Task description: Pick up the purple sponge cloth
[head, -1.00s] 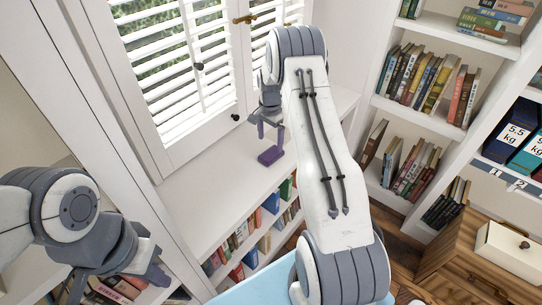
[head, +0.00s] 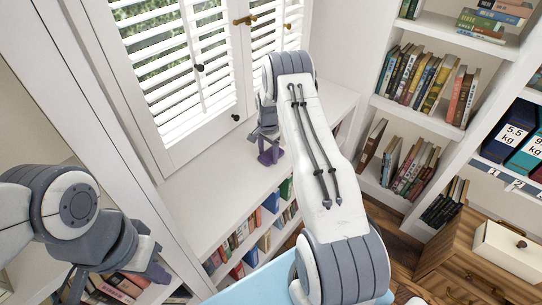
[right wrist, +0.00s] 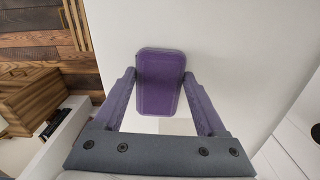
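The purple sponge cloth (head: 269,157) lies on the white window-side shelf top in the head view. In the right wrist view it shows as a purple rounded rectangle (right wrist: 160,88) between the two fingers. My right gripper (head: 270,152) is down at the cloth, pointing downward, with one finger on each side of it. Its fingers (right wrist: 159,76) are apart, with the tips close beside the cloth's long edges; contact is not clear. My left gripper (head: 115,285) is at the lower left, its fingers spread and empty, partly cut off by the frame edge.
The white shelf top (head: 215,185) is clear around the cloth. Louvered shutters (head: 170,70) stand right behind it. Books (head: 245,235) fill the shelves below. A bookcase (head: 425,120) and a wooden cabinet (head: 460,245) stand at the right.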

